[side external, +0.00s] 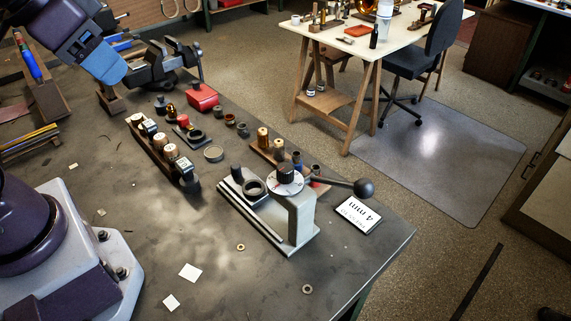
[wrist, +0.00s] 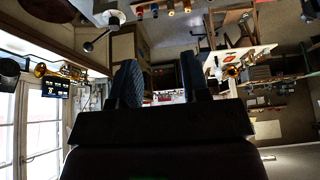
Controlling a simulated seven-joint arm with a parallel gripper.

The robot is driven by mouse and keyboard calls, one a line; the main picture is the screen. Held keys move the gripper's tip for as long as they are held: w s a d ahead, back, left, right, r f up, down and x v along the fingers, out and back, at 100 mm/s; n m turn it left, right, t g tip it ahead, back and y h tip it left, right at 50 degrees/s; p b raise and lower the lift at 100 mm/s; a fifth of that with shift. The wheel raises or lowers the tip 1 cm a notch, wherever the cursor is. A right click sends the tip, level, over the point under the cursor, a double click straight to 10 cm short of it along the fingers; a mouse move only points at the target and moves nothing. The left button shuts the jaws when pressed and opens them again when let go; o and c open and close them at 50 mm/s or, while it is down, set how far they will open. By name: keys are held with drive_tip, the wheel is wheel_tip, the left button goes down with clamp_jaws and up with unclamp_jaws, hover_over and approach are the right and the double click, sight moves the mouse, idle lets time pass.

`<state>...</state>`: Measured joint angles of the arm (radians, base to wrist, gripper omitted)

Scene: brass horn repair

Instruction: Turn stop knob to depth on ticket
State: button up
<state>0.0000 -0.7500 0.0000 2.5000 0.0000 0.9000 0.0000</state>
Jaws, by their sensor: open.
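The stop knob (side external: 286,173) is a small black knob on top of a white round dial (side external: 284,186) with marks around it. The dial sits on a grey bench press (side external: 301,218) with a lever ending in a black ball. The ticket (side external: 358,214) is a white card reading "4 mm", lying right of the press. My gripper (wrist: 161,78) is open and empty in the wrist view, its two fingers apart. In the side view my arm's blue end is at upper left, well away from the knob. The dial's setting is too small to read.
A wooden rack (side external: 160,150) of small parts, a red box (side external: 202,97) and a vise (side external: 155,65) stand behind and left of the press. The ball-ended lever (side external: 363,188) sticks out to the right, above the ticket. The bench front is mostly clear, with small rings and white squares.

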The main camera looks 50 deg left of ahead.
drive_tip(key=shift+o, duration=1.3)
drive_tip(key=n+g, duration=0.3)
drive_tip(key=g, duration=0.3)
approach(286, 166)
wheel_tip(286, 166, down, 10)
drive_tip(key=shift+s+f, duration=0.15)
drive_tip(key=shift+f, duration=0.05)
drive_tip(key=c, duration=0.9)
